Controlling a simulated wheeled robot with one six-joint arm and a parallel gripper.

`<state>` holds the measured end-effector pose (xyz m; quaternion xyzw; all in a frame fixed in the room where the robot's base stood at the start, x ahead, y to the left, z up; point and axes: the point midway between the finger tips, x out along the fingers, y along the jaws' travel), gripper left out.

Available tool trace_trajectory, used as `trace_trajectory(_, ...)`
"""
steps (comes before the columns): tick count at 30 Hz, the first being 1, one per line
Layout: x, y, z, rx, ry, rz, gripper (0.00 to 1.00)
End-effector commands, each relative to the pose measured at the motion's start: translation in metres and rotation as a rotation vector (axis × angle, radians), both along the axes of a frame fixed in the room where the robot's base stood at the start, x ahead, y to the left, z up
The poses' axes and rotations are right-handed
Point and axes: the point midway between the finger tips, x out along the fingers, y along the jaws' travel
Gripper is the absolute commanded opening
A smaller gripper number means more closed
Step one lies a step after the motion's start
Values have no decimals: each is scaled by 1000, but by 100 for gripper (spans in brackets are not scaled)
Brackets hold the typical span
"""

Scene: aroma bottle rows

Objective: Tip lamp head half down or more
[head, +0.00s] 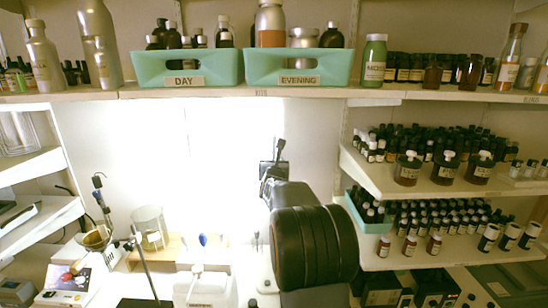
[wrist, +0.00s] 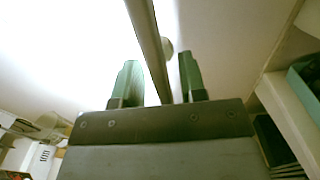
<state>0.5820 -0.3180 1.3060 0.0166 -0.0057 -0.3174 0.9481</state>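My gripper (wrist: 160,75) shows in the wrist view with its two green fingers apart. A long, thin grey-brown bar (wrist: 148,40) runs from the top edge down between them, with a gap visible on both sides. I cannot tell whether this bar is part of the lamp. A small pale rounded piece (wrist: 168,47) shows just beside it. In the head view my arm reaches toward the brightly lit back wall, and my gripper (head: 272,168) is small and dark there. I cannot make out a lamp head clearly; the glare and my arm may hide it.
A top shelf (head: 225,94) carries green bins (head: 187,68) and bottles. Shelves on the right (head: 425,186) hold many small bottles close to my arm. A white jug (head: 200,287), a glass cylinder (head: 149,226) and a thin stand (head: 145,262) stand on the bench below.

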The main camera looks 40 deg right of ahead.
Motion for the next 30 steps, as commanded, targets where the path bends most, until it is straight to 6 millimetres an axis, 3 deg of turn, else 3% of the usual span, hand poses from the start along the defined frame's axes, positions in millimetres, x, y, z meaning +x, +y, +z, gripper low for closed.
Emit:
trace_trajectory(16, 11, -8, -1, 0, 0, 0, 38)
trace_trajectory(28, 11, -8, 0, 0, 0, 0, 1)
trace_trajectory(30, 11, -8, 0, 0, 0, 0, 0)
